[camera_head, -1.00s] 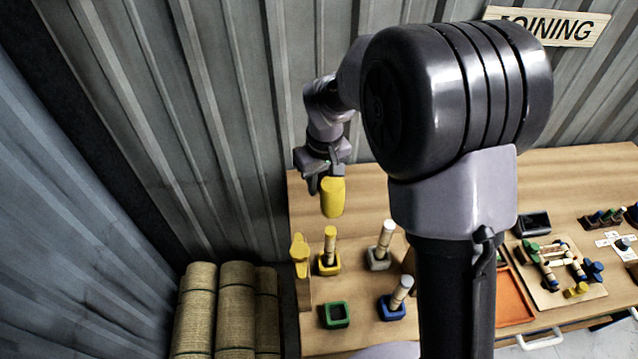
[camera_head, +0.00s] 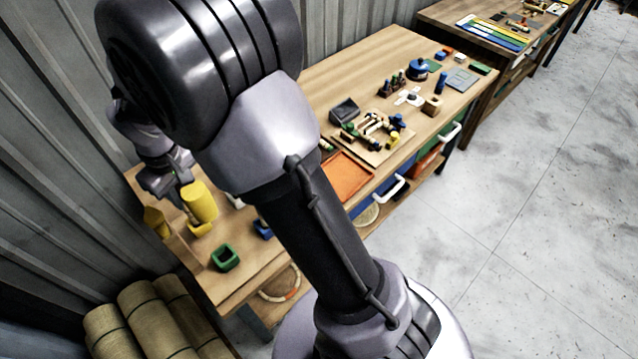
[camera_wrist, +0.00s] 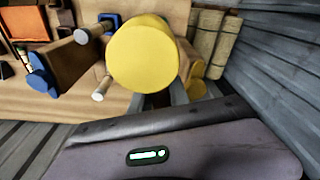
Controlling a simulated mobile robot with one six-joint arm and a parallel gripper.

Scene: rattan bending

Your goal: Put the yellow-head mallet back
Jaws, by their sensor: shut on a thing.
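The yellow-head mallet (camera_head: 200,202) is held in my gripper (camera_head: 172,184) over the left end of the wooden table. In the wrist view its round yellow head (camera_wrist: 143,55) fills the middle, in front of my jaws, which are shut on it. A yellow holder (camera_head: 200,229) stands just below the head in the head view. I cannot tell whether the mallet touches it. A green holder (camera_head: 225,257) stands nearby and looks empty. A blue holder (camera_head: 262,230) is partly hidden behind my arm.
A yellow upright piece (camera_head: 156,223) stands at the table's left edge, near the metal wall. An orange tray (camera_head: 345,177) and a board of small parts (camera_head: 375,135) lie to the right. Rolled mats (camera_head: 150,315) stand in front of the table.

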